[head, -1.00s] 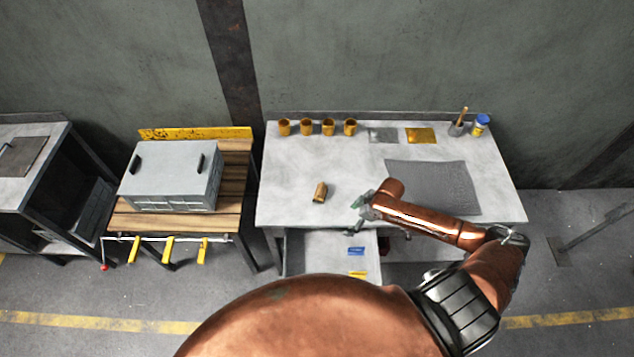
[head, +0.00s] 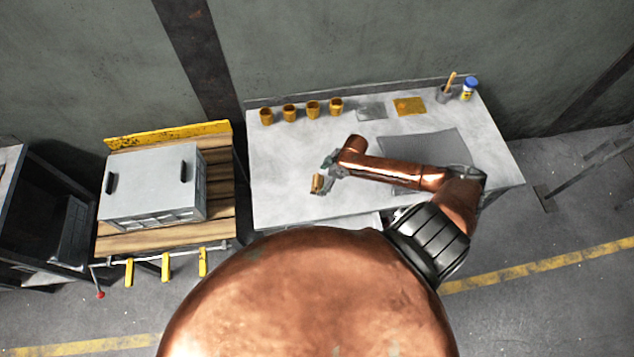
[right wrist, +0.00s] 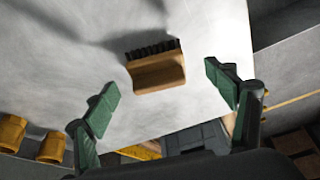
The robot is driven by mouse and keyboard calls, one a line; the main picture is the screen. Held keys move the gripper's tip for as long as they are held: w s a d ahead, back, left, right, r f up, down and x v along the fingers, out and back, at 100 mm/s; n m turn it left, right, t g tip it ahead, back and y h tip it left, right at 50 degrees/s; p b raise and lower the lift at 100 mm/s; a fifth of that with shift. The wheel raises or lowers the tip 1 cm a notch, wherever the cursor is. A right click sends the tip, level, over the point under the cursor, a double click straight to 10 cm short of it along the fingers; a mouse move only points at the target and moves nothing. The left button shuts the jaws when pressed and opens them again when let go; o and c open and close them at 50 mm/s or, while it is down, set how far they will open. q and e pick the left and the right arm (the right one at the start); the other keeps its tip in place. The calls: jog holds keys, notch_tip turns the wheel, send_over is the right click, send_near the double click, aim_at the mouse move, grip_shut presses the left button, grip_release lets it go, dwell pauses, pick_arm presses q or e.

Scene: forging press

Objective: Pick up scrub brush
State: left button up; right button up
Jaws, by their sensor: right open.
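The scrub brush (right wrist: 157,72), a wooden block with dark bristles, lies on the grey worktable (head: 275,165). In the head view the brush (head: 317,183) is small and near the table's front left part. My right gripper (head: 328,172) is right beside it in that view. In the right wrist view my right gripper (right wrist: 165,98) is open, and the brush lies beyond the green fingertips, between their lines. The fingers do not appear to touch it. My left gripper is not in view.
Several orange cups (head: 290,112) stand along the table's back edge. A grey mat (head: 440,148), a yellow sheet (head: 409,106), a cup with a stick (head: 445,93) and a blue-lidded jar (head: 468,88) are to the right. A grey box (head: 152,185) sits on a wooden bench at left.

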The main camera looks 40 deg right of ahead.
aim_at(318, 179)
jog(key=shift+w+a+f+p, duration=0.25)
jog(key=shift+w+f, duration=0.25)
jog(key=shift+f, duration=0.15)
jog(key=shift+w+a+f+p, duration=0.1)
jog(key=shift+w+a+f, duration=0.15)
jog(key=shift+w+f, duration=0.3)
jog(key=shift+a+f, duration=0.2)
jog(key=shift+f, duration=0.7)
jog(key=shift+c, duration=0.7)
jog(key=c, duration=1.1)
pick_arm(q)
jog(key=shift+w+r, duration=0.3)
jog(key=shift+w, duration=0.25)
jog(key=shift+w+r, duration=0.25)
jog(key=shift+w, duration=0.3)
pick_arm(e)
jog(key=shift+r, duration=0.1)
jog(key=shift+c, duration=0.5)
